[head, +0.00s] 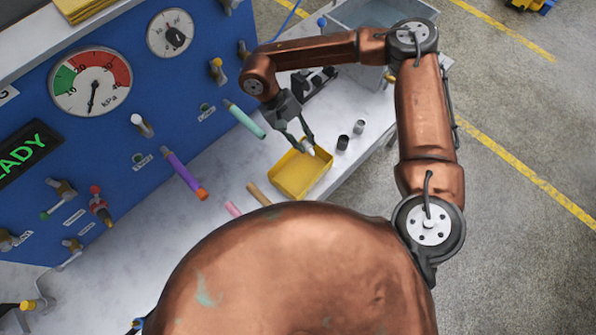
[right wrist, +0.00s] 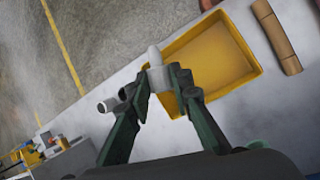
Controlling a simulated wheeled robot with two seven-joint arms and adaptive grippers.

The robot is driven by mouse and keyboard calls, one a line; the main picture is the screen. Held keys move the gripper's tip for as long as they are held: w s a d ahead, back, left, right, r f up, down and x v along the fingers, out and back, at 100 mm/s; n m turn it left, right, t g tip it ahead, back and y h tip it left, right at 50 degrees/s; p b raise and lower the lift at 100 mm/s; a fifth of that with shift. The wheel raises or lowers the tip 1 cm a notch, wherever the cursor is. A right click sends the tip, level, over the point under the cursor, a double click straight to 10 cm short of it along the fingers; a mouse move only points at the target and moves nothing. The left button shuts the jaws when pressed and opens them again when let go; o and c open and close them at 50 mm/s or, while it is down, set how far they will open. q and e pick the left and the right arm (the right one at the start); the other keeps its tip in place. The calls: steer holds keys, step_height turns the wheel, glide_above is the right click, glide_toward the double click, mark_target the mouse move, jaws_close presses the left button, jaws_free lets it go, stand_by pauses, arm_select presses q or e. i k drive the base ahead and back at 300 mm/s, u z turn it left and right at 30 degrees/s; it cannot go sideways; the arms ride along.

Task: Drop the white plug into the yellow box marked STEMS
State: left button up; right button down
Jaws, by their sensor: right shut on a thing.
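The white plug (head: 310,150) is held between the fingertips of my right gripper (head: 307,145). In the right wrist view the plug (right wrist: 155,66) sticks out past the closed fingertips (right wrist: 158,80). The yellow box (head: 293,178) stands open on the bench and looks empty; no marking on it can be read. In the head view the plug overlaps the box's far right corner. In the right wrist view it shows just at the left edge of the box (right wrist: 215,60). Its height above the rim cannot be told. My left gripper is not in view.
Two short cylinders, one dark (head: 343,143) and one grey (head: 359,127), stand right of the box. A brown rod (head: 259,194) and a pink piece (head: 232,209) lie left of it. Teal (head: 245,120) and purple (head: 185,175) hoses jut from the blue panel (head: 115,180). A grey bin (head: 350,14) stands behind.

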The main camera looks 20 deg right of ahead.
mark_target(322, 166)
steer(key=u, duration=0.95)
steer(key=k, duration=0.75)
steer(key=z, duration=1.25)
